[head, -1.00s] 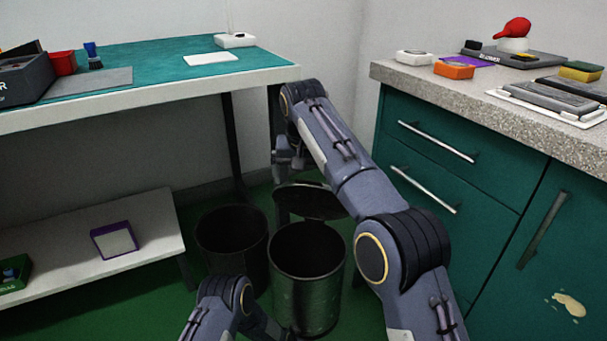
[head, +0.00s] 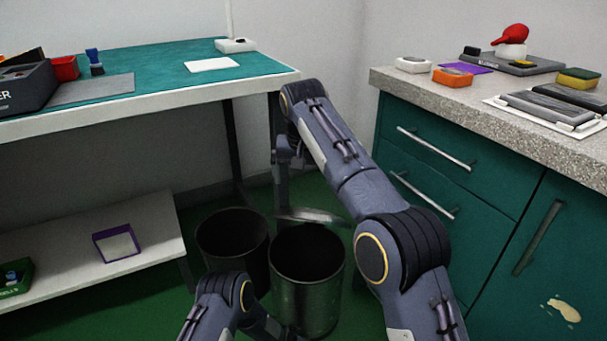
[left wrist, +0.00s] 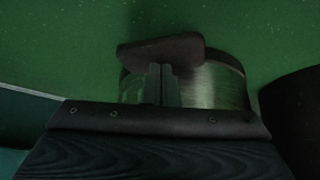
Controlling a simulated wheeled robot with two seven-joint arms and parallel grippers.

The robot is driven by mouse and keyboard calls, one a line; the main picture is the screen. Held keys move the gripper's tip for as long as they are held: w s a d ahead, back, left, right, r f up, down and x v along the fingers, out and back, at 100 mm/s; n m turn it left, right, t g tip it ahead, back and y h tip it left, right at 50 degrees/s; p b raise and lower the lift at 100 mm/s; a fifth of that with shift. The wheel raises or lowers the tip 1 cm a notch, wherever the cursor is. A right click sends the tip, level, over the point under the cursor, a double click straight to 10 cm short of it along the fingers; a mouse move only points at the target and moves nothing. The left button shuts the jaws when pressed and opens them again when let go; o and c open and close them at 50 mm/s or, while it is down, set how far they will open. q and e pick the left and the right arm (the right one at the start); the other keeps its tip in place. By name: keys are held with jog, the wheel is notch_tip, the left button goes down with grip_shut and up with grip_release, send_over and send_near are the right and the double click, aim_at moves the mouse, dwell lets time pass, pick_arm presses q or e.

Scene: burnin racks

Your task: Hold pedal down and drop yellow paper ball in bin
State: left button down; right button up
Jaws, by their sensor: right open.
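The metal bin (head: 306,300) stands on the green floor with its mouth uncovered. Its lid (head: 312,215) is raised at the back and shows nearly edge-on. In the left wrist view the dark pedal (left wrist: 160,50) lies in front of the bin's metal side (left wrist: 218,85). My left gripper (left wrist: 161,82) is shut with its fingertips at the pedal; I cannot tell how hard it presses. My right gripper (head: 281,200) is open and points down behind the bin, near the lid's left end. Its fingertips are small and partly hidden. I see no yellow paper ball.
A second dark bin (head: 233,270) stands close on the left. A teal-topped table (head: 150,93) is at the left, above a white low shelf (head: 160,215). Green drawers (head: 420,180) under a stone counter (head: 400,80) close off the right.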

pick_arm(q)
jog(key=shift+r+p, duration=1.2)
jog(key=shift+r, duration=0.95)
